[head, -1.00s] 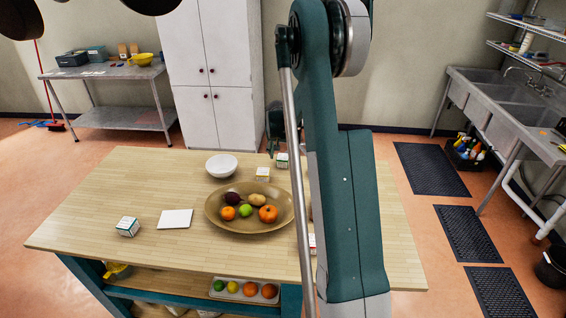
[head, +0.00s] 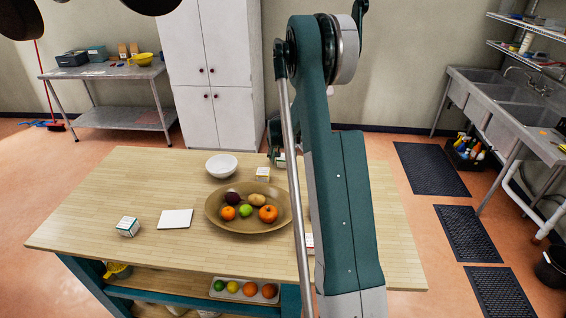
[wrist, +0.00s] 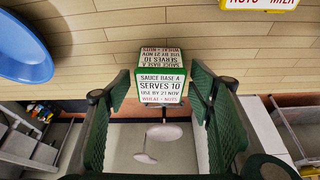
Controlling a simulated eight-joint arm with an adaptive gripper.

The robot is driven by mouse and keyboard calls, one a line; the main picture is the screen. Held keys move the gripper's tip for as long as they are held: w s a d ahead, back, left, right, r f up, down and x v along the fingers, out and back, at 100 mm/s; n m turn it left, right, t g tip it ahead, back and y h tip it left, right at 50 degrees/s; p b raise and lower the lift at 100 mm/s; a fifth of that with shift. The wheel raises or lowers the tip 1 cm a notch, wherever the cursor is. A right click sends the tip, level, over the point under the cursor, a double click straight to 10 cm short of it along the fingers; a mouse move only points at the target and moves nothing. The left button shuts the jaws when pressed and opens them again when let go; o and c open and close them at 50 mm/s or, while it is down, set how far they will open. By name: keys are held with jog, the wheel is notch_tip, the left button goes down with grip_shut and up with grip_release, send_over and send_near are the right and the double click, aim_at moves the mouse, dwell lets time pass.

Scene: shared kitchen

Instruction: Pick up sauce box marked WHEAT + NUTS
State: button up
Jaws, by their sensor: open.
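The sauce box marked WHEAT + NUTS (wrist: 161,86) is white with green edges and stands upright in the middle of the wrist view. Its label reads SAUCE BASE A, SERVES 10, USE BY 21 NOV. My gripper (wrist: 160,98) is open, with one finger on each side of the box. The gaps beside the box look small; I cannot tell whether either finger touches it. In the head view, a small white and green box (head: 281,160) shows at the table's far edge, partly hidden by my gripper and arm.
A yellow-edged box (wrist: 260,4) marked NUTS + MILK is at the wrist view's upper right. A blue oval object (wrist: 22,48) is at the left. On the wooden table (head: 100,215) are a white bowl (head: 221,165), a fruit bowl (head: 215,222) and another box (head: 128,227).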

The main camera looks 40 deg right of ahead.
aim_at(283, 157)
jog(key=c, duration=1.1)
jog(key=shift+r, duration=0.15)
jog(key=shift+r, duration=4.9)
